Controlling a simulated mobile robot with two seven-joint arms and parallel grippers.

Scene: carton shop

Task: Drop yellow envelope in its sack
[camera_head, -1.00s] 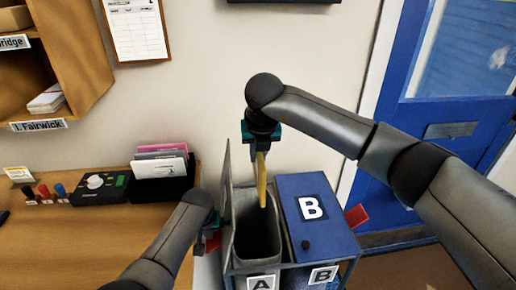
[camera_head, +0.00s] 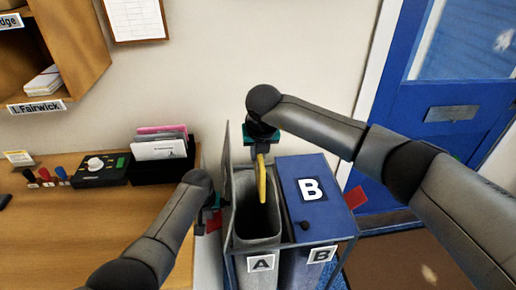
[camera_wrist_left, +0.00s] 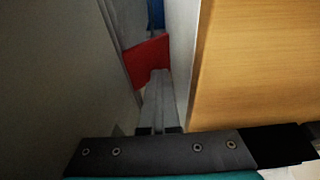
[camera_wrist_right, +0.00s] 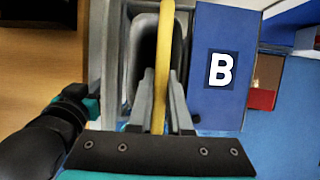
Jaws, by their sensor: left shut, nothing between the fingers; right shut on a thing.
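The yellow envelope (camera_head: 262,182) hangs edge-on and upright from my right gripper (camera_head: 262,153), its lower part over the dark mouth of the open grey sack marked A (camera_head: 243,238). In the right wrist view the fingers (camera_wrist_right: 161,95) are closed on the envelope (camera_wrist_right: 164,50), with the sack's opening (camera_wrist_right: 145,45) behind it. Sack A's lid (camera_head: 228,185) stands raised on its left side. My left gripper (camera_head: 214,212) is shut and empty beside that lid; its fingertips (camera_wrist_left: 158,78) show in the left wrist view, between a grey panel and the wooden desk.
Bin B's blue lid (camera_head: 325,212) is closed, directly right of sack A. A red flag-like piece (camera_head: 357,197) sticks out at its right. The desk (camera_head: 80,220) at left carries stamps, a black device (camera_head: 100,171) and an envelope holder (camera_head: 160,165). A blue door (camera_head: 410,130) is at right.

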